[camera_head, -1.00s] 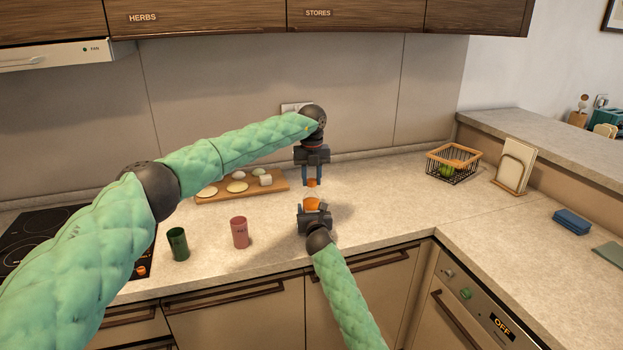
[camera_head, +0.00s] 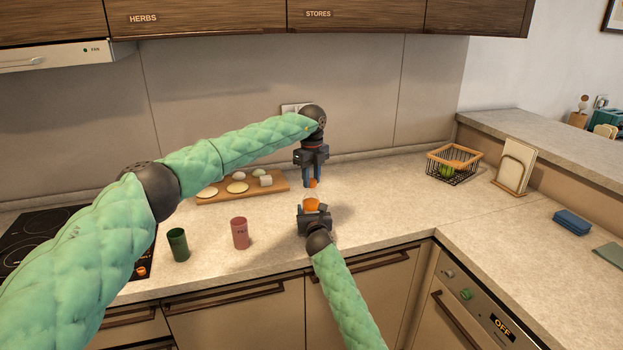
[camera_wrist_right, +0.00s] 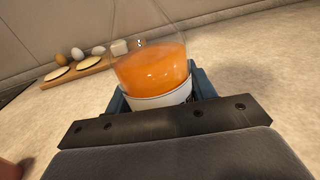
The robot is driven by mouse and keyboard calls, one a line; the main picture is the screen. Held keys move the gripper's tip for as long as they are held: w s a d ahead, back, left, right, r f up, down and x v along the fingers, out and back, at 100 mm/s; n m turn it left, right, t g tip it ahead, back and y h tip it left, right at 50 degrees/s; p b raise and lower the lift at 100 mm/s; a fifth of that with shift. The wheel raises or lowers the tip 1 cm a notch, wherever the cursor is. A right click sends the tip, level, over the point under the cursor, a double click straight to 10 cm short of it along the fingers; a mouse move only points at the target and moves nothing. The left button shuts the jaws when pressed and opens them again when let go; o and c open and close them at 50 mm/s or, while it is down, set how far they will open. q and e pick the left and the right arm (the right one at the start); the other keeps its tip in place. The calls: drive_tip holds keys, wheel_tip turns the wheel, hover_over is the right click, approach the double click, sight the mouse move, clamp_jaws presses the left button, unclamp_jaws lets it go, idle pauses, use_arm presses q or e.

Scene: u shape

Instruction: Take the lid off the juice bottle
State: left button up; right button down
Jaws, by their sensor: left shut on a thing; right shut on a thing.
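The juice bottle (camera_head: 311,203), clear with orange juice in it, stands on the counter. My right gripper (camera_head: 314,212) is shut around its lower part. In the right wrist view the bottle (camera_wrist_right: 152,68) sits between the fingers, with a white band near its base. The orange lid (camera_head: 312,183) is at the top of the bottle. My left gripper (camera_head: 313,182) comes from above, pointing down, and is shut on the lid. Whether the lid is still seated on the neck cannot be told at this size.
A green cup (camera_head: 178,244) and a pink cup (camera_head: 240,233) stand left of the bottle. A wooden board (camera_head: 270,188) with food lies behind. A wire basket (camera_head: 454,166), a board in a stand (camera_head: 513,168) and blue cloths (camera_head: 572,222) are at right. The counter right of the bottle is clear.

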sight(312, 181)
use_arm(q)
drive_tip(key=shift+r, duration=0.7)
drive_tip(key=shift+r, duration=0.35)
drive_tip(key=shift+r, duration=0.15)
drive_tip(key=shift+r, duration=1.95)
use_arm(e)
drive_tip(key=shift+c, duration=2.2)
unclamp_jaws()
